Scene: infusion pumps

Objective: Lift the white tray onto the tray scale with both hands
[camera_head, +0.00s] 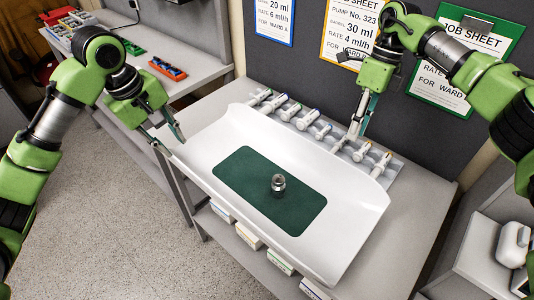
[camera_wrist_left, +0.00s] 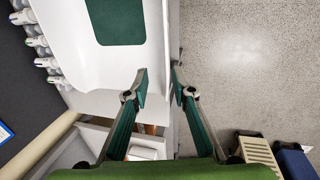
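The white tray (camera_head: 210,130) lies on the grey table, with curved raised ends. A dark green mat (camera_head: 245,180) lies in it, and a small metal weight (camera_head: 278,188) stands on the mat. My left gripper (camera_head: 172,138) is at the tray's left end; in the left wrist view its fingers (camera_wrist_left: 159,80) are apart, near the tray's edge (camera_wrist_left: 157,45). Whether they straddle the rim is unclear. My right gripper (camera_head: 354,132) points down at the tray's far long side, fingers seen nearly edge-on, so its opening is unclear. I cannot identify the tray scale with certainty.
Several white syringes (camera_head: 290,112) lie in a row behind the tray, close to my right gripper. A grey stand with a white device (camera_head: 513,244) is at the right. Job sheets (camera_head: 350,35) hang on the dark back panel. Boxes (camera_head: 248,236) sit on the shelf below.

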